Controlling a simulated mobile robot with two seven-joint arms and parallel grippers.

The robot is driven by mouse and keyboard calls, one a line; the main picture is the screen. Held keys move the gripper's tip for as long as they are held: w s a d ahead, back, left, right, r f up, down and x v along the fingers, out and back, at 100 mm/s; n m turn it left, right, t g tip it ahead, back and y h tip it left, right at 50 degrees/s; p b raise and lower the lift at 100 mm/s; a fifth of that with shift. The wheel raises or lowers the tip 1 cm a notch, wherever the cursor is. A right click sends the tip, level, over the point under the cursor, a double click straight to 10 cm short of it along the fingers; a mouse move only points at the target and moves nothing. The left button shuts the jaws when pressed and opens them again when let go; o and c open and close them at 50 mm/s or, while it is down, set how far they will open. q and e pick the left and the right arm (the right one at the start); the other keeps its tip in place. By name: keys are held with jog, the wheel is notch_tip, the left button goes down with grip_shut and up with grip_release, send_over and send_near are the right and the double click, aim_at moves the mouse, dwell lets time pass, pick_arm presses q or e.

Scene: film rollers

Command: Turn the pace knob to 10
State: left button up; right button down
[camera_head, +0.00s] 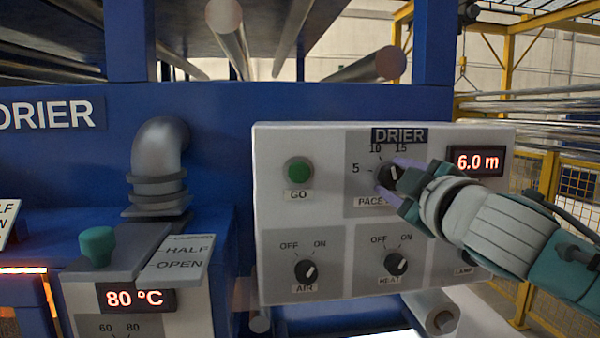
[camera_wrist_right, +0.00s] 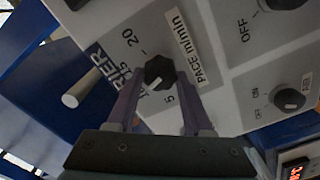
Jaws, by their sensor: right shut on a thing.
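The pace knob (camera_head: 388,174) is a small black knob with a white mark, on the grey drier panel (camera_head: 330,140). It also shows in the right wrist view (camera_wrist_right: 160,70), where its white mark points down-left, near the 5 to 10 side of the dial. Numbers 5, 10 and 15 show around it in the head view. My right gripper (camera_head: 392,180) reaches in from the right, its two purple fingers shut on the knob; they hide part of it and its label. The pace display (camera_head: 478,162) reads 6.0 m. My left gripper is out of view.
Below are the air knob (camera_head: 307,271) and heat knob (camera_head: 396,264). A green GO button (camera_head: 299,171) sits left of the pace dial. My right arm covers the panel's lower right. A grey pipe (camera_head: 160,160) and an 80 °C display (camera_head: 136,298) are at left.

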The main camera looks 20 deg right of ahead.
jog(key=shift+n, duration=0.6)
jog(key=shift+c, duration=1.5)
grip_release()
jog(key=shift+s, duration=0.1)
